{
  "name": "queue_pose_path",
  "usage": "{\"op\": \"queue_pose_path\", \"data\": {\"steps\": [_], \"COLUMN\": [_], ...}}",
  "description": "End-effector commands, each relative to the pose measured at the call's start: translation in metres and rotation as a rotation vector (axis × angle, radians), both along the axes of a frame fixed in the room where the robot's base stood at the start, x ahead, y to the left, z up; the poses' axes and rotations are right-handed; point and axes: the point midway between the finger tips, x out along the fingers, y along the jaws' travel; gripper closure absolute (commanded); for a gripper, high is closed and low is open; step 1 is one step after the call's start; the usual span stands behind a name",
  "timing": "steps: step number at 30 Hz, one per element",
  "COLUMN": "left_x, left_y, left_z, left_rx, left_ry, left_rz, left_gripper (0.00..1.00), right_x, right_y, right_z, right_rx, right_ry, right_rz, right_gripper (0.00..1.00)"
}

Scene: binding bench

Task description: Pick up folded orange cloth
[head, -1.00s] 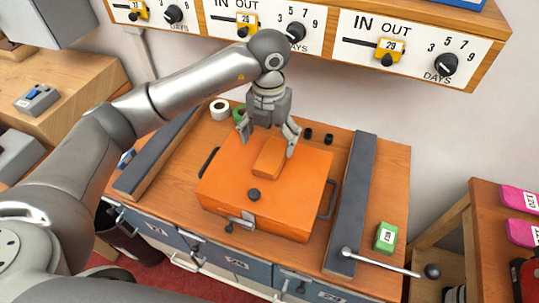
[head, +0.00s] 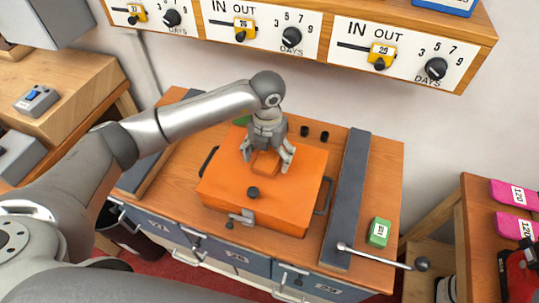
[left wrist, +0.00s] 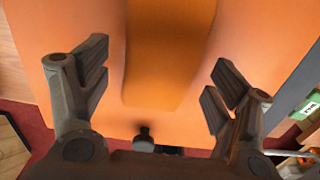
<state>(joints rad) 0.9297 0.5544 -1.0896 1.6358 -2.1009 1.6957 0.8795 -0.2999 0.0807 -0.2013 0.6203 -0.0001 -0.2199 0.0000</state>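The folded orange cloth (head: 262,169) lies on the flat lid of an orange box (head: 221,186). In the left wrist view the cloth (left wrist: 167,55) runs from the top edge down between the fingers. My left gripper (head: 266,162) points down right over the cloth, and its fingers hide part of it in the head view. In the left wrist view the gripper (left wrist: 158,75) is open, one finger on each side of the cloth, with gaps on both sides. My right gripper is not in view.
The box lid has a black knob (head: 253,192) in front of the cloth and a side handle (head: 325,196). A dark bar (head: 345,200) and a green labelled block (head: 379,232) are on the bench to the right. A panel with dials (head: 290,37) hangs behind.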

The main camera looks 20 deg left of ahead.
Motion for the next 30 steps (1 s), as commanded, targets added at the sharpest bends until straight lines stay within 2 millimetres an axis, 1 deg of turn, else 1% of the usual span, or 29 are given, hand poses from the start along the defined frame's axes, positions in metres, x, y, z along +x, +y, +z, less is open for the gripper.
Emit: {"op": "queue_pose_path", "data": {"steps": [1, 9, 17, 23, 27, 30], "left_x": [0.000, 0.000, 0.000, 0.001, 0.002, -0.015], "left_y": [0.000, 0.000, 0.000, 0.000, 0.000, -0.011], "left_z": [0.000, 0.001, 0.001, 0.010, 0.027, 0.050], "left_rx": [0.000, 0.000, 0.000, -0.001, -0.001, -0.002], "left_ry": [0.000, 0.000, -0.001, -0.004, -0.007, -0.007], "left_rz": [0.000, 0.000, 0.001, 0.000, -0.001, -0.008], "left_gripper": [0.30, 0.63, 0.63, 0.63, 0.63, 0.63], "right_x": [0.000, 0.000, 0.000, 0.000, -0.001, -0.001], "right_y": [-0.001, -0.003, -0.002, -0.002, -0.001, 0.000], "right_z": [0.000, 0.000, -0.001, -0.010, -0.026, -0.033], "right_rx": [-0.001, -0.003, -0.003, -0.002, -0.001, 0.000], "right_ry": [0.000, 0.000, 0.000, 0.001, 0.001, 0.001], "right_rz": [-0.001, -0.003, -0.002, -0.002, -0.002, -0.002], "right_gripper": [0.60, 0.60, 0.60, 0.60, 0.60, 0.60]}}
